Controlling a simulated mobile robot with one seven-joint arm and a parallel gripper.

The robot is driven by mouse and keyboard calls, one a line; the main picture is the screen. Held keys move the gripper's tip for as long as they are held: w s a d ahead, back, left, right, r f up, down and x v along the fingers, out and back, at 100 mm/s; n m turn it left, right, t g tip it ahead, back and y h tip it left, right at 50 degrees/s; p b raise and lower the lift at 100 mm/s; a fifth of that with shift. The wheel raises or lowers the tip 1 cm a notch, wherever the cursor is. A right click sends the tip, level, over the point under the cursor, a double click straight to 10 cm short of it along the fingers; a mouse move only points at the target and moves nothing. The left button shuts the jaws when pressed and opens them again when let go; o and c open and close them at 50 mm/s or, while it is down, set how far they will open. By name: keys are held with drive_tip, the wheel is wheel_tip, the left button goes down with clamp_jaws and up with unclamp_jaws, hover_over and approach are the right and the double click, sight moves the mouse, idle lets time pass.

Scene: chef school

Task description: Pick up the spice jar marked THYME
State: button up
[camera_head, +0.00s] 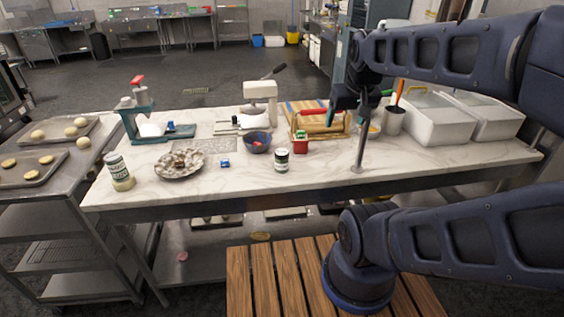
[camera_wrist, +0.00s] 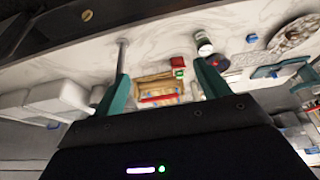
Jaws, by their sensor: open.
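Two jars with pale, dark-printed labels stand on the marble table in the head view. One jar (camera_head: 281,159) with a dark lid is near the front middle; the other jar (camera_head: 118,171) is at the left front corner. The lettering is too small to read, so I cannot tell which says THYME. My gripper (camera_head: 348,112) is above the table, to the right of the middle jar. In the wrist view my gripper (camera_wrist: 160,68) has its teal fingers apart with nothing held. A jar (camera_wrist: 203,43) shows beyond the right fingertip.
The marble table (camera_head: 230,187) also holds a silver plate (camera_head: 180,163), a blue bowl (camera_head: 257,142), a red container (camera_head: 300,146) and white bins (camera_head: 438,122). A thin metal post (camera_head: 359,150) stands below my gripper. A cart with trays (camera_head: 35,167) is at left.

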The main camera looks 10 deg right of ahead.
drive_tip(key=n+g, duration=0.5)
drive_tip(key=n, duration=1.3)
hover_over(281, 152)
drive_tip(key=f, duration=1.5)
drive_tip(key=shift+w+d+f, duration=0.15)
drive_tip(key=shift+w+f, duration=0.1)
drive_tip(key=shift+w, duration=0.05)
drive_tip(key=shift+f+n, duration=0.4)
drive_tip(key=shift+f, duration=0.2)
wheel_tip(281, 152, down, 5)
drive_tip(key=shift+r, duration=0.2)
drive_tip(key=shift+s+f, duration=0.2)
drive_tip(key=shift+f, duration=2.45)
drive_tip(key=c, duration=1.1)
drive_tip(key=shift+r, duration=0.1)
